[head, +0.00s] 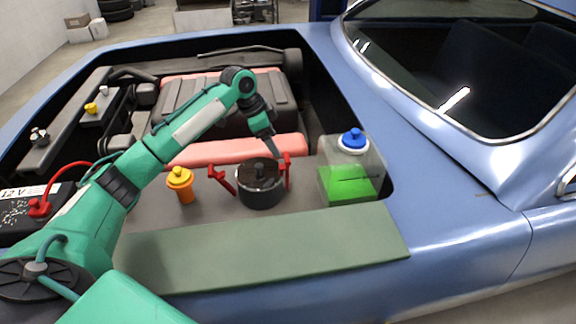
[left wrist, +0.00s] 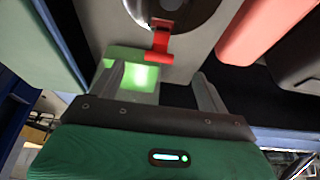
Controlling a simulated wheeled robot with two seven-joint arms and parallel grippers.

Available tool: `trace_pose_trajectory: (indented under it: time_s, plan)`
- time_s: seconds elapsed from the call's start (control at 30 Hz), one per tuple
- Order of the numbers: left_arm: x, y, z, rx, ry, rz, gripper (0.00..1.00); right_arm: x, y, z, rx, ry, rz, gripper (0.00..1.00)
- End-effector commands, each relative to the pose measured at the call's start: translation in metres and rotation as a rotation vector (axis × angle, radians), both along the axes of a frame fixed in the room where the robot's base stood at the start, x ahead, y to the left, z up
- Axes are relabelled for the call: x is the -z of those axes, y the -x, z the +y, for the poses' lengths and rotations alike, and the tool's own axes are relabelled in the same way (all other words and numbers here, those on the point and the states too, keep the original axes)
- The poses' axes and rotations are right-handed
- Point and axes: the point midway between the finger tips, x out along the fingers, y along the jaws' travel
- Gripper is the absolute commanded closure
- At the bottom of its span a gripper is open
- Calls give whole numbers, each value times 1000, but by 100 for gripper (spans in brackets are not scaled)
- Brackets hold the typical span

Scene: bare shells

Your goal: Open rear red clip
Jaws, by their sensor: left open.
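A dark round canister (head: 262,190) with a lid stands in the engine bay, with a red clip on each side. The right red clip (head: 288,172) stands roughly upright against the canister's side. The left red clip (head: 221,178) slants up and outward. My left gripper (head: 275,150) is just above the right clip, beside the lid's edge. In the left wrist view a red clip (left wrist: 160,43) lies ahead of the open, empty fingers (left wrist: 160,75), at the rim of the canister (left wrist: 165,10). No contact shows. My right gripper is not in view.
A tank with green fluid and a blue cap (head: 354,138) stands right of the canister. An orange-capped filler (head: 180,185) is left of it. A pink engine cover (head: 240,150) runs behind. A flat green panel (head: 270,250) lies in front, clear.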

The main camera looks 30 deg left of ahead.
Motion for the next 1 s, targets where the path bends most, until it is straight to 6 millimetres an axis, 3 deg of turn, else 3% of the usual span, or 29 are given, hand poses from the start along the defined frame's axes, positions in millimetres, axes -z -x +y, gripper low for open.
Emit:
trace_pose_trajectory:
  time_s: [0.3,0.5,0.7,0.97,1.0]
  plan:
    - [64,-15,-22,0,1,5,22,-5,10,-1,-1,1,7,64]
    - [93,-23,-31,-1,1,3,22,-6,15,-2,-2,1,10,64]
    - [106,-26,-35,0,-2,1,22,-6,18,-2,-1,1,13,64]
    - [107,-26,-35,0,-1,0,22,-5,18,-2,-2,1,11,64]
    - [107,-26,-35,0,-1,0,26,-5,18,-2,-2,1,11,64]
